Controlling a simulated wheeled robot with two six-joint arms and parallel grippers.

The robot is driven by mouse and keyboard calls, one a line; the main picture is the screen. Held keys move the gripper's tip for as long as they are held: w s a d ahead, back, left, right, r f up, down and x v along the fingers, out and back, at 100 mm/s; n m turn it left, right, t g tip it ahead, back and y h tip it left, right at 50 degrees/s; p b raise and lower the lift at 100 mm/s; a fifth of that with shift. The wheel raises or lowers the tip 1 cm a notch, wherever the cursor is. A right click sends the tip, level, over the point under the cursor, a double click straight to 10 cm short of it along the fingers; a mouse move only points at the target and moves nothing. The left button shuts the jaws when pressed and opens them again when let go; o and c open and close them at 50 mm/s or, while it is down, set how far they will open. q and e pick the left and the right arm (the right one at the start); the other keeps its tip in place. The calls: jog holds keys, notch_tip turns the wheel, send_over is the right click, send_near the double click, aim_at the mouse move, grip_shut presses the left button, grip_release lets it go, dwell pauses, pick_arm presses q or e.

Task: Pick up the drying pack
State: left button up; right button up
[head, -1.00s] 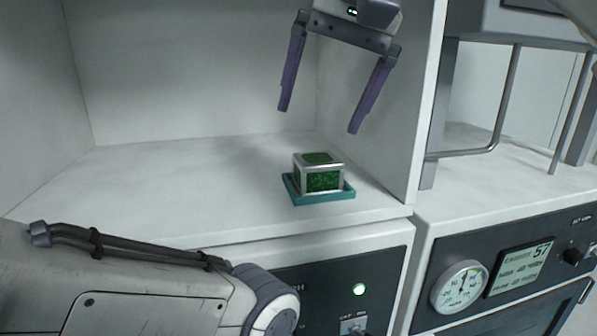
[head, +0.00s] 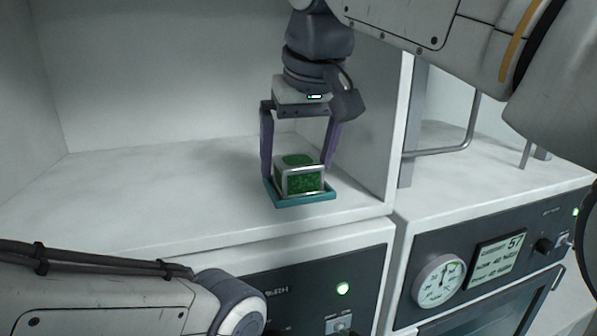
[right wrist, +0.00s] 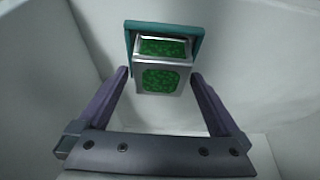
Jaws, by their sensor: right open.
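The drying pack (head: 299,179) is a small silver-framed box with green granules showing through its windows. It sits on a teal tray (head: 306,201) near the front right of the white compartment. My right gripper (head: 297,165) points down over the pack, open, with one purple finger on each side of it. In the right wrist view the pack (right wrist: 163,72) lies between and just beyond the fingertips of the gripper (right wrist: 160,74), with gaps visible on both sides. My left arm crosses the lower left of the head view; its gripper is out of view.
The compartment's right wall (head: 372,130) stands close to the right of my gripper. Its floor (head: 150,190) is clear to the left. Below is a dark control panel with a green light (head: 343,288). To the right are a dial gauge (head: 438,281) and a display (head: 498,257).

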jog(key=shift+w+f, duration=0.15)
jog(key=shift+f, duration=0.25)
jog(key=c, duration=1.4)
jog(key=shift+r, duration=0.15)
